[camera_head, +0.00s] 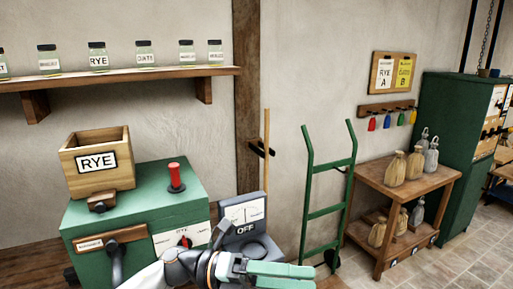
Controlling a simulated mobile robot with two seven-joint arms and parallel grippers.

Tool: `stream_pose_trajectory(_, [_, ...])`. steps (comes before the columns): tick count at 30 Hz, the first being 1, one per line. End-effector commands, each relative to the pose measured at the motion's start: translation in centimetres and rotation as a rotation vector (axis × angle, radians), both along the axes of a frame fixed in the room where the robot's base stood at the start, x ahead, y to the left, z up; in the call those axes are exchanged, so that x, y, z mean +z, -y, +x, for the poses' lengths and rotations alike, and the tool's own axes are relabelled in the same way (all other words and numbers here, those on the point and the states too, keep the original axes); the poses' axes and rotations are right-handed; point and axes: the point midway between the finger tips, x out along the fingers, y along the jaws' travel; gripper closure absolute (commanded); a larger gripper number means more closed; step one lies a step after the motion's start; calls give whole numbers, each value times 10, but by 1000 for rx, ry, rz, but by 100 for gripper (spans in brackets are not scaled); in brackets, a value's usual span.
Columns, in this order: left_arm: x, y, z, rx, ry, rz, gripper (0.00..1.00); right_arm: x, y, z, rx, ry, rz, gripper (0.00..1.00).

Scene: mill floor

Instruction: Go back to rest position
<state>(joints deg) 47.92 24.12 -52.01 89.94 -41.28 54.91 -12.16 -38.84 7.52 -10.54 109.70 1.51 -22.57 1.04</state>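My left arm comes in from the lower left, and its gripper (278,274) is at the bottom edge, in front of the grey scale. Its green fingers point to the right and lie close together in the picture. The bottom edge cuts part of the hand, and I cannot tell whether the fingers are apart. I see nothing held in the visible part. My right gripper is not in view.
Left of the hand is a green mill cabinet (150,200) with a wooden RYE hopper (97,184). A grey scale (244,219) reading OFF stands behind the hand. A green hand truck (325,210), a wooden shelf (430,182) with sacks and a green locker (450,130) are to the right.

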Motion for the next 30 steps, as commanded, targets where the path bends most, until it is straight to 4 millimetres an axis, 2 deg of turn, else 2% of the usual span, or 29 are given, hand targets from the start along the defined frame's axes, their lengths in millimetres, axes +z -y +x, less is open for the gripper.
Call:
stream_pose_trajectory(4, [-8, -3, 16, 163, -308, -198, 25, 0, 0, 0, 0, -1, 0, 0])
stream_pose_trajectory(8, [-28, -20, 37, 320, -584, -340, 25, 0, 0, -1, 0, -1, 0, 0])
stream_pose_trajectory(11, [-56, -41, 52, 450, -804, -433, 25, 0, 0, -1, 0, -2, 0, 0])
stream_pose_trajectory(14, [-95, -66, 61, 587, -1032, -512, 25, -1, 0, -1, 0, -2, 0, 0])
stream_pose_trajectory(17, [-144, -95, 61, 728, -1261, -577, 25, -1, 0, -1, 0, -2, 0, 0])
stream_pose_trajectory(20, [-200, -125, 48, 877, -1489, -629, 25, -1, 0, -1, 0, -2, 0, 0])
stream_pose_trajectory(21, [-224, -137, 39, 938, -1583, -646, 25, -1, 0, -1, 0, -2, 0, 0])
stream_pose_trajectory(23, [-259, -156, 21, 1030, -1719, -668, 25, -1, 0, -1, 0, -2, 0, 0])
stream_pose_trajectory(24, [-282, -167, 6, 1094, -1809, -679, 25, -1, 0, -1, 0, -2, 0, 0])
stream_pose_trajectory(27, [-332, -193, -37, 1238, -2012, -700, 25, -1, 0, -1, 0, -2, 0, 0])
stream_pose_trajectory(30, [-367, -212, -77, 1353, -2164, -709, 25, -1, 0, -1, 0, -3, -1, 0])
